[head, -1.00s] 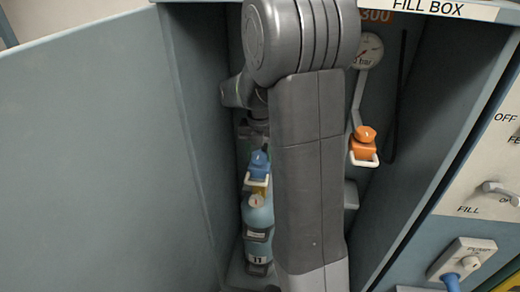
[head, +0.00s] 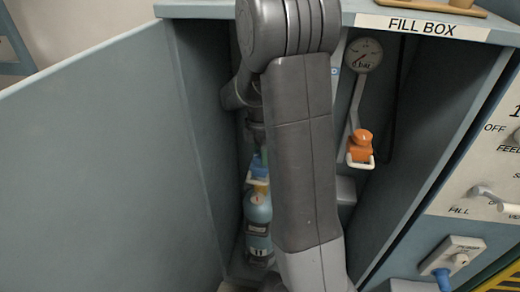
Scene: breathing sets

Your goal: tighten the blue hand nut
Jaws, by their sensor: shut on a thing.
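The blue hand nut (head: 259,166) sits above the neck of a light-blue cylinder (head: 257,208) marked 11, inside the fill box. The cylinder stands upright. My gripper (head: 258,152) comes down from above and is shut on the blue hand nut, covering its upper part. My grey arm hides the right side of the cylinder and much of the box interior. The fingertips are small and dark, so their exact contact is hard to see.
An orange fitting with a white loop (head: 361,148) hangs right of my arm, below a round gauge (head: 363,55). The open door (head: 110,150) fills the left. A control panel (head: 480,190) with a lever and a blue plug is at the right.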

